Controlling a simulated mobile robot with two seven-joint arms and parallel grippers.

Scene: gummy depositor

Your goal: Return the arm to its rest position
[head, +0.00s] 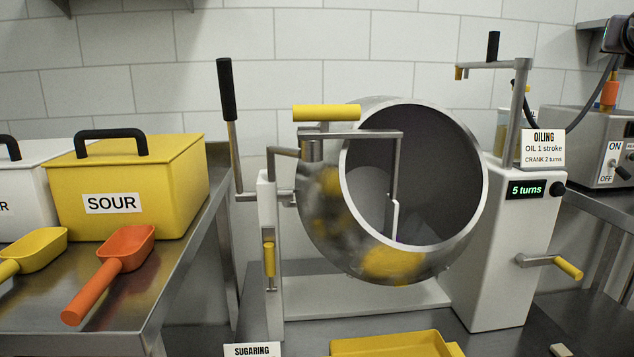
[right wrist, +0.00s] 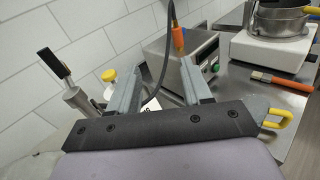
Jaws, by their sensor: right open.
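My right gripper (right wrist: 160,66) shows in the right wrist view with its two grey fingers wide apart. Nothing is held between them. Behind the fingers are a grey control box (right wrist: 205,62) and a dark cable with an orange end (right wrist: 178,38). My left gripper is in neither view. In the head view, a dark part at the top right edge is cut off, and I cannot tell what it is.
The tilted steel drum (head: 470,235) stands at the centre, with a white counter unit (head: 515,270) reading "5 turns" and a yellow-handled crank (head: 568,267). The yellow SOUR bin (head: 150,170) and orange scoop (head: 110,270) are left. The grey box (head: 590,150) is right.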

